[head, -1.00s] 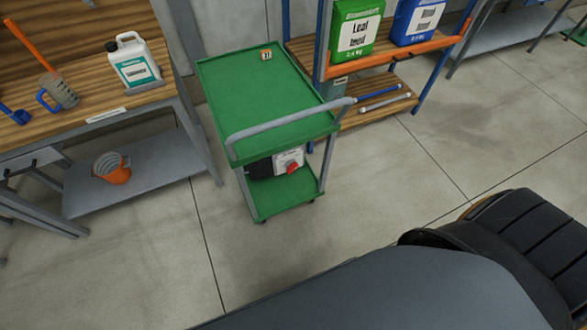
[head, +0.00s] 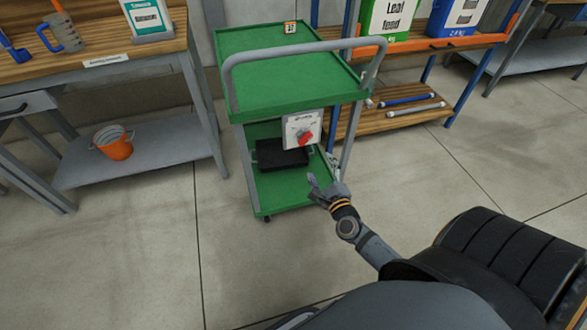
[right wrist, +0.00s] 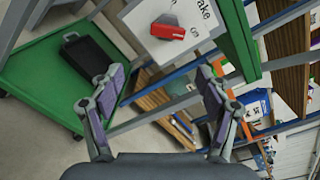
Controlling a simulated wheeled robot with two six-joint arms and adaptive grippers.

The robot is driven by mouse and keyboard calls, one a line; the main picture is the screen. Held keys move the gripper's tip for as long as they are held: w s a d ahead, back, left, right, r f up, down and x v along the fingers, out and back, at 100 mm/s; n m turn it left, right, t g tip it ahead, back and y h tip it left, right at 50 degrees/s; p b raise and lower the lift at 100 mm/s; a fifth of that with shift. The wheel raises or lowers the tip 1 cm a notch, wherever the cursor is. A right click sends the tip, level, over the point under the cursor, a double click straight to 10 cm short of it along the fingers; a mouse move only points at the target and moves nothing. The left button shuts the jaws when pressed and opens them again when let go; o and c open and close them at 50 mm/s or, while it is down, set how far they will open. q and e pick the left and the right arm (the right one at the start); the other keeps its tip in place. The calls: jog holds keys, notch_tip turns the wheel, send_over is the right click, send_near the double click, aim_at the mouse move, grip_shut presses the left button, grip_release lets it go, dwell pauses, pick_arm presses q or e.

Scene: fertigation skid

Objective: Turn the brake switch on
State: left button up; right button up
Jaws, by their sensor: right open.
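The brake switch is a red knob (head: 305,137) on a white panel (head: 291,133) hung under the top shelf of a green cart. In the right wrist view the red knob (right wrist: 168,29) is near the top, on the white panel (right wrist: 150,48) with "ake" and "ON" lettering partly showing. I cannot tell for sure which mark the knob points to. My right gripper (head: 323,180) is below and slightly right of the panel in the head view, apart from it. Its fingers (right wrist: 160,76) are spread and empty. My left gripper is not in view.
The green cart (head: 285,75) has a grey push handle (head: 300,48) above the panel and a black box (head: 281,155) on its lower shelf. A workbench (head: 110,70) stands left, a wooden rack (head: 400,115) right. The floor in front is open.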

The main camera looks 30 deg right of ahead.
aim_at(307, 142)
jog(key=shift+m+t, duration=0.3)
jog(key=shift+m, duration=0.6)
jog(key=x, duration=0.3)
jog(key=r+x, duration=0.1)
jog(key=x, duration=0.6)
jog(key=shift+a+r, duration=0.2)
jog(key=shift+a, duration=0.1)
jog(key=shift+w, duration=0.4)
jog(key=c, duration=1.2)
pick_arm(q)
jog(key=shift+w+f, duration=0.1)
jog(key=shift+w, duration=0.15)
pick_arm(e)
jog(key=shift+o, duration=0.2)
